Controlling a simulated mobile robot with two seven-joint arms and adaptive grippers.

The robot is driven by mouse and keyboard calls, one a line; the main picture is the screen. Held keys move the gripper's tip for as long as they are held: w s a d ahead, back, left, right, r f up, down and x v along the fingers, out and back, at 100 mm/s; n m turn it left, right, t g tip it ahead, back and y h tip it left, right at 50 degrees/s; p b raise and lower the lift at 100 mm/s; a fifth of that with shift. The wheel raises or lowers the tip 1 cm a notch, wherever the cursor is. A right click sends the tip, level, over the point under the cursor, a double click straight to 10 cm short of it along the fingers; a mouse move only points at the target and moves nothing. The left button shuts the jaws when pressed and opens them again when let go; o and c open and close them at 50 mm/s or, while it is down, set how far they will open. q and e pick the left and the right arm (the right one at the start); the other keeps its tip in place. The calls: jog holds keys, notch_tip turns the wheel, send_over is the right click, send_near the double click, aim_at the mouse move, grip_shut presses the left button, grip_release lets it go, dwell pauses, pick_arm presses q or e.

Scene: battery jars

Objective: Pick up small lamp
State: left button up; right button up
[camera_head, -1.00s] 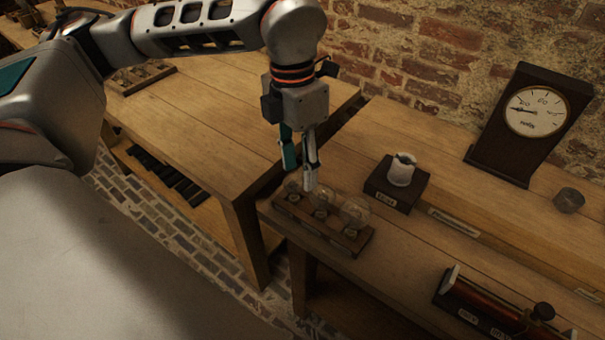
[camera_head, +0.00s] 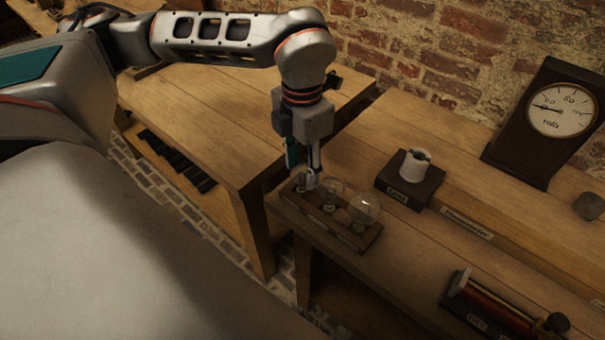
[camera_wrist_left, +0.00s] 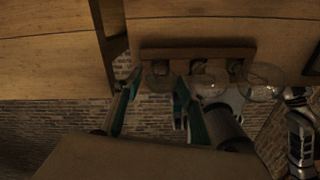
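A wooden lamp stand (camera_head: 352,246) holds a row of three clear glass lamps on the right-hand table. The small lamp (camera_wrist_left: 157,82) is the leftmost and smallest; a middle lamp (camera_head: 332,190) and a large lamp (camera_head: 365,207) stand to its right. My left gripper (camera_head: 304,178) points down at the small lamp, which it partly hides in the head view. In the left wrist view its fingers (camera_wrist_left: 158,88) are apart, one on each side of the small lamp; contact cannot be told.
A white cylinder on a dark block (camera_head: 412,180) stands behind the lamps. A dial meter (camera_head: 540,125) stands at the back right, with a coil apparatus (camera_head: 500,310) in front. A gap separates the right-hand table from the left table (camera_head: 205,120).

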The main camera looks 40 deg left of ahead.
pick_arm(q)
jog(key=c, duration=0.8)
